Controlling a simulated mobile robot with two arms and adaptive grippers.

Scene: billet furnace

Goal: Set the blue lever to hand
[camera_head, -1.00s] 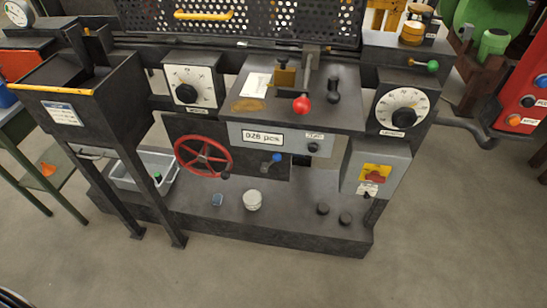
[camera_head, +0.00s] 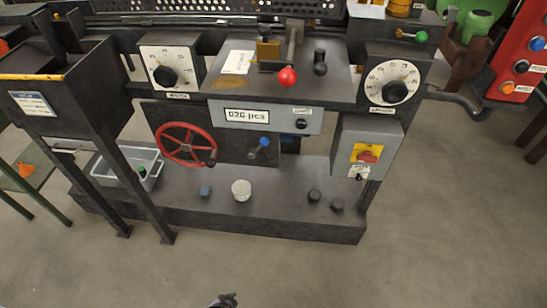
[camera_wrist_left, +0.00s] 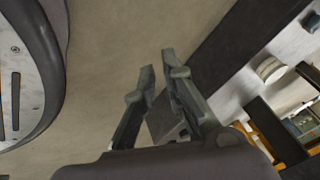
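The blue lever (camera_head: 263,143) is a short handle with a blue knob on the dark front panel of the machine, right of the red handwheel. Its knob points up and to the right. Any position labels beside it are too small to read. My left gripper shows as a small dark tip (camera_head: 224,300) at the bottom edge of the head view, well short of the lever. In the left wrist view its two fingers (camera_wrist_left: 158,72) stand a narrow gap apart with nothing between them. My right gripper is not in view.
The red handwheel (camera_head: 187,145) is left of the lever. A white pot (camera_head: 241,189) and dark knobs stand on the machine's base ledge (camera_head: 280,212). Floor in front is clear.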

